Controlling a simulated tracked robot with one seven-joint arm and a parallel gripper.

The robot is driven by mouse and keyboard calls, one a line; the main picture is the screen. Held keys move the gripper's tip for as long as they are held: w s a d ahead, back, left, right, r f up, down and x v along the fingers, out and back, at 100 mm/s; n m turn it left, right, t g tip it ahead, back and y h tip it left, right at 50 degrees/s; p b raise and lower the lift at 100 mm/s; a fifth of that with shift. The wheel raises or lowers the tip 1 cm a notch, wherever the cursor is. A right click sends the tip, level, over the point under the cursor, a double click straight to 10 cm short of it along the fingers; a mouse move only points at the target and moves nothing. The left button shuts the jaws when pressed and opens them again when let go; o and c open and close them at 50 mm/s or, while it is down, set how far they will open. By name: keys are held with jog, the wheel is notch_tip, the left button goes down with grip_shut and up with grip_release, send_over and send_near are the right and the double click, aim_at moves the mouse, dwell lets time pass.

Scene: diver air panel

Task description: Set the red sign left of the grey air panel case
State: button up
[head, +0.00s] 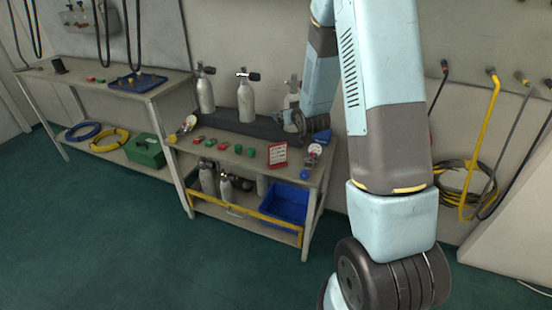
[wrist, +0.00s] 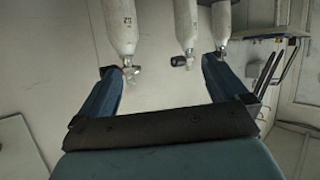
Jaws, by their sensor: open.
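The red sign (head: 277,154), a small upright red-bordered card with pale lettering, stands near the front right of the bench top in the head view. I cannot make out the grey air panel case with certainty; a pale grey box with knobs (head: 92,18) is on the wall at upper left. My gripper shows in the wrist view (wrist: 158,66) with its two blue fingers spread and nothing between them. In the head view its end is small and partly hidden near the back right of the bench. The sign is not visible in the wrist view.
Grey cylinders (head: 205,95) stand along a dark rack (head: 232,122) at the bench's back. Small red and green parts (head: 222,146) and a gauge (head: 188,123) lie left of the sign. A blue bin (head: 287,206) is below. Hoses hang right. The front floor is clear.

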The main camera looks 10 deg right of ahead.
notch_tip(320, 180, down, 13)
jog(key=t, duration=0.2)
jog(key=t+y, duration=0.2)
send_near(278, 154)
jog(key=w, duration=0.4)
jog(key=w+a, duration=0.1)
jog(key=w, duration=0.3)
jog(key=w+a+f, duration=0.1)
jog(key=w, duration=0.3)
jog(key=shift+w, duration=0.25)
jog(key=c, duration=0.8)
jog(key=shift+r, duration=0.1)
jog(key=shift+r, duration=0.1)
